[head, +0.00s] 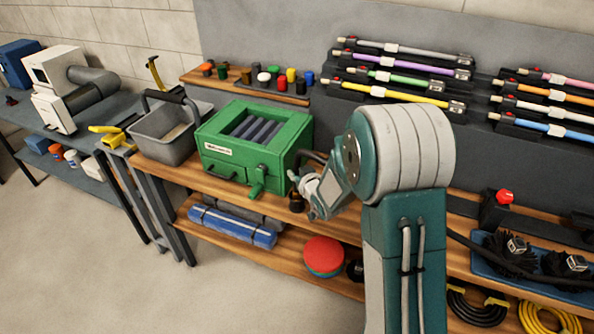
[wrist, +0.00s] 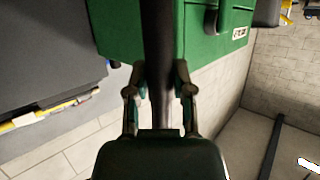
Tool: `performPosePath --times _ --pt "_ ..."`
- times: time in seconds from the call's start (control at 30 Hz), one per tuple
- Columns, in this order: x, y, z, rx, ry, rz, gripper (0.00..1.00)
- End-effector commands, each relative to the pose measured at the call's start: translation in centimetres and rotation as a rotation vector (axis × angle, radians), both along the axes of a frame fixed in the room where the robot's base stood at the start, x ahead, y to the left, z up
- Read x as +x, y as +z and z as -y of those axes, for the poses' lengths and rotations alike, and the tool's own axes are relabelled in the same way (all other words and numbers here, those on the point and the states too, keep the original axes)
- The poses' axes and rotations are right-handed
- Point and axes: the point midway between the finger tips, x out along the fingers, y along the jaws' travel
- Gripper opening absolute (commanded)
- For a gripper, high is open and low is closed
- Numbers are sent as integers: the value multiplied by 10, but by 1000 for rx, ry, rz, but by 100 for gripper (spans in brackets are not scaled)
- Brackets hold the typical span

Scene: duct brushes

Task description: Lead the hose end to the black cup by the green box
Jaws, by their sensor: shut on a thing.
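The green box (head: 231,158) stands on the wooden bench in the head view, with a crank handle on its front. It fills the top of the wrist view (wrist: 215,60). My gripper (head: 309,190) is at the box's right side. In the wrist view my gripper (wrist: 160,72) has its fingers shut on the dark hose (wrist: 158,35), which runs up between them in front of the box. A dark loop of hose (head: 314,155) shows above my gripper. The hose end is hidden.
A grey bin (head: 165,140) stands left of the box. Small coloured caps (head: 281,83) sit on a board behind it. Coloured brushes (head: 410,67) lie in racks at the back right. A red knob (head: 504,196) stands to the right. My arm covers the bench's middle.

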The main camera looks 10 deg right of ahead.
Motion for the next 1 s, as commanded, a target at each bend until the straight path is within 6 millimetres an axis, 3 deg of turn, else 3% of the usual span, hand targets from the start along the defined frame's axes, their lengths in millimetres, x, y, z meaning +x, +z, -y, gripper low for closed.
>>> performPosePath --times 0.33,0.37,0.43,0.83,1.0 --pt "0 -3 0 1 0 3 0" --pt "0 -2 0 1 0 3 40" --pt "0 -3 0 0 0 2 71" --pt "-1 -3 0 0 0 -1 71" --pt "-17 4 4 0 -1 1 71"
